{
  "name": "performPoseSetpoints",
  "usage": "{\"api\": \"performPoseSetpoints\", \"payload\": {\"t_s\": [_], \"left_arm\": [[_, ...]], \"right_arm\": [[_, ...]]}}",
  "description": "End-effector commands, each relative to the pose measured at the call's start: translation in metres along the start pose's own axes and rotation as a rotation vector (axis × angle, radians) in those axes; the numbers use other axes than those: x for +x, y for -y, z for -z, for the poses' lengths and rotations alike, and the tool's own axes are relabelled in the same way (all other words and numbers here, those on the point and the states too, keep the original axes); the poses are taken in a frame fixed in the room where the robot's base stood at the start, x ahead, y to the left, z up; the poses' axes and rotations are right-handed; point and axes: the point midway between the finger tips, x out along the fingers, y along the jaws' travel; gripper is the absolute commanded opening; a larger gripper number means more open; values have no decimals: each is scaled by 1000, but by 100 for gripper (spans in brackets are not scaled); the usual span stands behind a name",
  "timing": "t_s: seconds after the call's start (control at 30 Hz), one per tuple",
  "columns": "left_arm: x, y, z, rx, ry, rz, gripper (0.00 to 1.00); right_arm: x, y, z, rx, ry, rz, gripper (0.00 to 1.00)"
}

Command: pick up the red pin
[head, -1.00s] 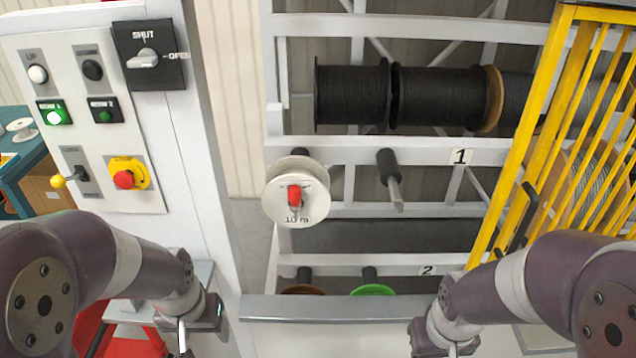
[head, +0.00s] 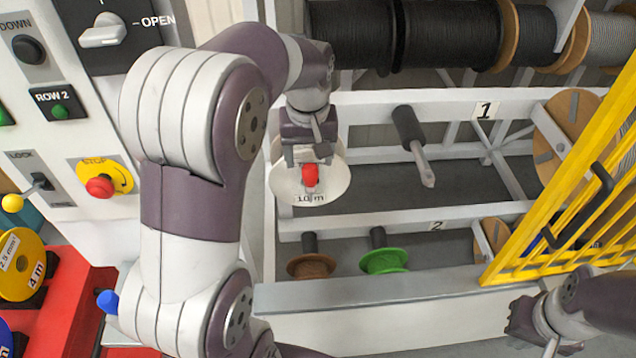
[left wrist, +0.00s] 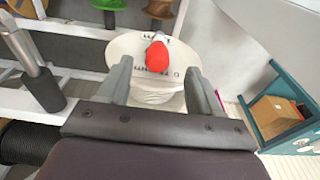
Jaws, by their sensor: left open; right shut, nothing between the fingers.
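The red pin (head: 310,175) sticks out of the front of a white reel (head: 284,186) marked 10 m, on the left peg of row 1. My left gripper (head: 308,157) is right behind and above the pin in the head view. In the left wrist view the red pin (left wrist: 158,56) lies ahead of and between the two open fingers of the left gripper (left wrist: 158,82), with the white reel (left wrist: 118,47) behind it. The fingers do not visibly touch the pin. My right gripper (head: 528,330) is at the lower right, shut and empty, away from the reels.
An empty peg (head: 412,145) stands right of the white reel. Brown (head: 311,265) and green (head: 384,261) reels hang in row 2. A yellow barred gate (head: 560,215) stands at right. A control panel with a red stop button (head: 100,186) is at left.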

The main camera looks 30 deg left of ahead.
Motion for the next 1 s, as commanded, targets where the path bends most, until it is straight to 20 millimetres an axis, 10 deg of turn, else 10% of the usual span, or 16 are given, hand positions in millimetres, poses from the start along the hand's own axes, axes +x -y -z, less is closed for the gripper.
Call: {"api": "performPoseSetpoints", "payload": {"t_s": [0.43, 0.7, 0.9, 1.0], "left_arm": [[71, -4, 1, 1, 1, 0, 65], [79, -4, 1, 1, -2, -1, 65], [79, -4, 1, 1, -2, -1, 6], [79, -4, 2, 1, -2, -1, 4]], "right_arm": [[-4, 0, 1, 0, -1, 0, 0], [-4, 0, 1, 0, -1, 0, 0], [-4, 0, 1, 0, -1, 0, 0], [-4, 0, 1, 0, -1, 0, 0]]}}
